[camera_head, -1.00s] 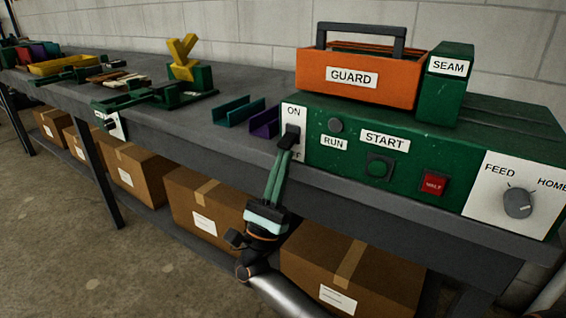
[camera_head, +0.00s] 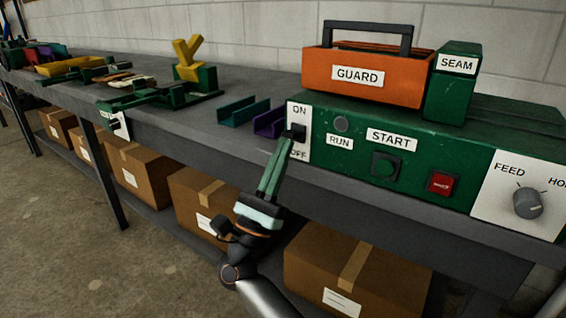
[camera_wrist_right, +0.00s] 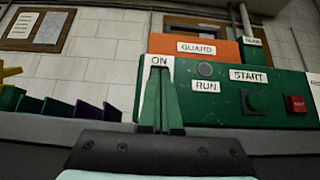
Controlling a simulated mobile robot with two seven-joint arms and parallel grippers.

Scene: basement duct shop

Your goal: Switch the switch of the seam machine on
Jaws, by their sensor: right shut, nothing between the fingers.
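The green seam machine (camera_head: 466,168) stands on the bench at the right. Its switch (camera_head: 298,132) is a black lever on a white plate at the machine's left end, with ON above it and OFF below. I cannot tell for sure which way the lever is tipped. My right gripper (camera_head: 285,140) is shut and empty. Its tips are just below and left of the lever and look apart from it. In the right wrist view the shut fingers (camera_wrist_right: 160,75) cover the lever and lower plate, leaving ON visible. My left gripper is not in view.
The RUN lamp (camera_head: 341,123) looks grey and unlit. A green START button (camera_head: 385,166), red HALT button (camera_head: 440,183) and FEED knob (camera_head: 528,203) lie to the right. An orange guard (camera_head: 365,77) sits on top. Teal (camera_head: 243,111) and purple (camera_head: 268,122) channels lie left of the plate.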

